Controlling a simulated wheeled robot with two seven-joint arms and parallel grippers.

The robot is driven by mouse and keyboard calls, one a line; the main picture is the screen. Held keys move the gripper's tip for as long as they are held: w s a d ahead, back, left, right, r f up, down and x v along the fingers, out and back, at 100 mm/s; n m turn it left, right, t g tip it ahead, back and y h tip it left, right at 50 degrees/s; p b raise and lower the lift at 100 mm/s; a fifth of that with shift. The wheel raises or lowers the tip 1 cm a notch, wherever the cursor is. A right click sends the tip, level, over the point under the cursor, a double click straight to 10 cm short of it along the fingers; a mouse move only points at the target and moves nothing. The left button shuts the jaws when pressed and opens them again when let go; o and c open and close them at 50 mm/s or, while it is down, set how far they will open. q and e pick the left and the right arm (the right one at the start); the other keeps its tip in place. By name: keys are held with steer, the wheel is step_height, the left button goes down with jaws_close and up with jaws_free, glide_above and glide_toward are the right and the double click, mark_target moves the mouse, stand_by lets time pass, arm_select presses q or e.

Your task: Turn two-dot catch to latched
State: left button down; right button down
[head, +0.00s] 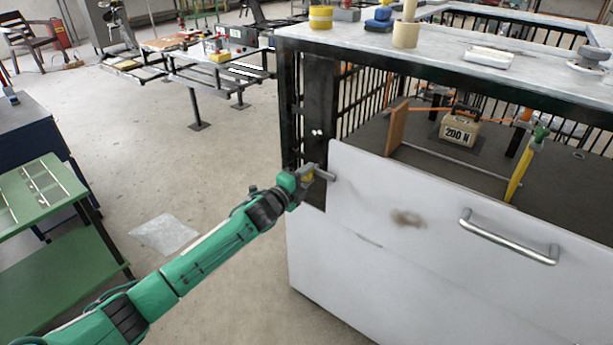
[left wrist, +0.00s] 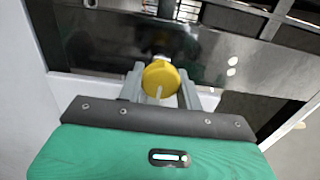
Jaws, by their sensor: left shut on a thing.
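The two-dot catch has a round yellow knob (left wrist: 160,76) on a dark post (head: 319,105). Two white dots (head: 317,132) mark the post above the knob; they also show at the right in the left wrist view (left wrist: 232,66). My left gripper (head: 315,174) is at the post, beside the top left corner of the white front panel (head: 375,195). In the left wrist view its fingers (left wrist: 160,88) are shut on the yellow knob, one on each side. A pale line runs across the knob's face, pointing toward my gripper. The catch's inner part is hidden.
The white panel has a metal bar handle (head: 508,240) and a brown smudge. Behind it, a 200 N weight (head: 460,128) stands inside the bench. A stone top (head: 440,55) overhangs the catch.

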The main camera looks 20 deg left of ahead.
arm_select(q)
steer(key=c, duration=0.9)
jaws_free()
steer(key=shift+c, duration=0.2)
steer(key=v, duration=1.3)
steer(key=shift+s, duration=0.4)
arm_select(e)
steer(key=shift+f, duration=0.2)
arm_select(q)
steer(key=shift+a, duration=0.1)
arm_select(e)
steer(key=shift+r, duration=0.1)
